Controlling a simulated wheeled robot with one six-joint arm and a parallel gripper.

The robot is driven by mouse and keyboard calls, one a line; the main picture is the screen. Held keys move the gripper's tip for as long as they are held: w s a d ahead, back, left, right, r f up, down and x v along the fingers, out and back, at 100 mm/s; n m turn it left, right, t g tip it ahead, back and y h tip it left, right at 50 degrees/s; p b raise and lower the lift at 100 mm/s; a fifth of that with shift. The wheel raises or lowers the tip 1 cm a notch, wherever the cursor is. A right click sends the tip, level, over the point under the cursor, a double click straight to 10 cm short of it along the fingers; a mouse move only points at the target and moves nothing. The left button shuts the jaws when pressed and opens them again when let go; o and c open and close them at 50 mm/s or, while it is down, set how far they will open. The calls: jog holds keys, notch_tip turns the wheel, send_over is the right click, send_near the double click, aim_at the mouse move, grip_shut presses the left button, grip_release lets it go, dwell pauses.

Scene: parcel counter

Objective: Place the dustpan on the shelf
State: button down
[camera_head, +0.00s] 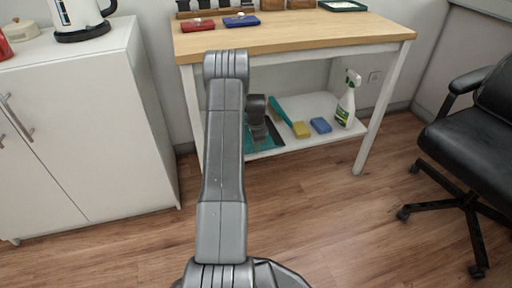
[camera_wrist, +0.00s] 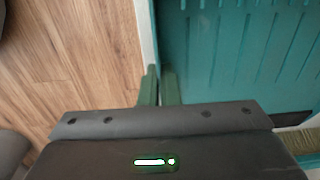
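The dustpan is a flat teal pan (camera_head: 265,141) at the left part of the low white shelf (camera_head: 292,143) under the wooden table in the head view. It fills the right of the wrist view (camera_wrist: 235,45), ribbed and wide. I cannot tell whether it rests fully on the shelf or is slightly above it. My gripper (camera_head: 260,135) reaches down over it, its fingertips hidden in the head view. In the wrist view its green fingers (camera_wrist: 160,84) are close together at the pan's left edge, with the edge apparently between them.
On the shelf lie a teal-handled brush (camera_head: 282,110) with yellow bristles, a blue sponge (camera_head: 320,125) and a spray bottle (camera_head: 346,102). The tabletop (camera_head: 300,30) is above my gripper. A white cabinet (camera_head: 90,120) stands left, a black chair (camera_head: 480,130) right. The middle floor is clear.

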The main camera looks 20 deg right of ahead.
jog(key=c, duration=1.7)
grip_release()
jog(key=shift+f, duration=0.1)
notch_tip(320, 180, up, 8)
jog(key=p, duration=0.3)
jog(key=shift+f, duration=0.1)
